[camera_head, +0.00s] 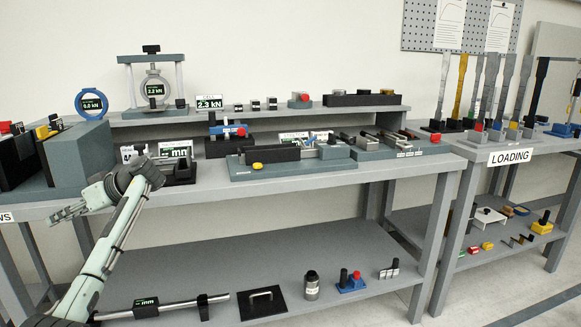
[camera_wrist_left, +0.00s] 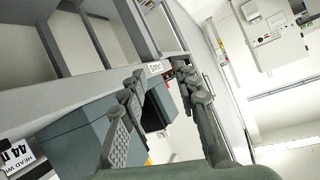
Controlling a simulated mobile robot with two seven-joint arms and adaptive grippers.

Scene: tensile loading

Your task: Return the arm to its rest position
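My left arm (camera_head: 112,235) rises from the lower left of the head view, bent at a dark joint in front of the bench's left end. My left gripper (camera_head: 66,213) points left, close to the bench's front edge. In the left wrist view the two fingers of the left gripper (camera_wrist_left: 162,78) stand apart with nothing held between them. A blue-grey block (camera_wrist_left: 88,130) shows beyond the fingers there. I cannot tell whether the gripper touches the bench. My right arm and gripper are not in view.
The grey bench (camera_head: 330,178) carries gauges, a fixture (camera_head: 290,155) and a large grey block (camera_head: 80,155) near my arm. A long bar gauge (camera_head: 165,307) lies on the lower shelf beside the arm. A loading table (camera_head: 490,155) stands right. Open floor lies at lower right.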

